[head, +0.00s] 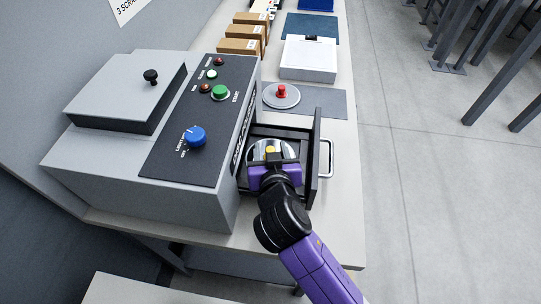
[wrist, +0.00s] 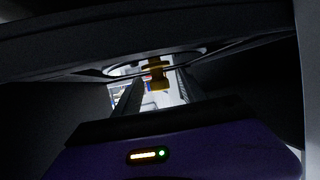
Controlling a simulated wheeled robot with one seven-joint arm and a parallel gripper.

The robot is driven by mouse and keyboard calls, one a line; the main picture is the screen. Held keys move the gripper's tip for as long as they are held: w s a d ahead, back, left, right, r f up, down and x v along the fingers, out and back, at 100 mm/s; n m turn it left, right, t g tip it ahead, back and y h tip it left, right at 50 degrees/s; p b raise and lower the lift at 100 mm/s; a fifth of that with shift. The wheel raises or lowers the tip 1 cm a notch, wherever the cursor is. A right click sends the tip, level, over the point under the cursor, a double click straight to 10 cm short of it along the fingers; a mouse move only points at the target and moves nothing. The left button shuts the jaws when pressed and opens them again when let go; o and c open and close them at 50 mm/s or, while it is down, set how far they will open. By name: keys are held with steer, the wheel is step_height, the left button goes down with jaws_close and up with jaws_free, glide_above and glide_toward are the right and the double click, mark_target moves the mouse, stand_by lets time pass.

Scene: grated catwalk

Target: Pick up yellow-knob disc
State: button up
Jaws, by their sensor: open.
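The yellow-knob disc (head: 258,151) lies in the open drawer (head: 316,150) of the grey machine, a silver round plate with a small yellow knob (head: 270,149). My gripper (head: 273,160) reaches into the drawer from the near side and hides the disc's near part. In the dark wrist view, the knob (wrist: 157,72) shows between the two fingers of my open gripper (wrist: 160,84). I cannot tell whether a finger touches the knob.
The grey machine (head: 130,175) with its button panel stands left of the drawer. A red-knob disc (head: 282,97) lies on a grey mat behind the drawer. A white box (head: 308,60) and brown cartons (head: 240,46) stand further back.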

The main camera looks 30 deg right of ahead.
steer(key=shift+c, duration=0.5)
jaws_close()
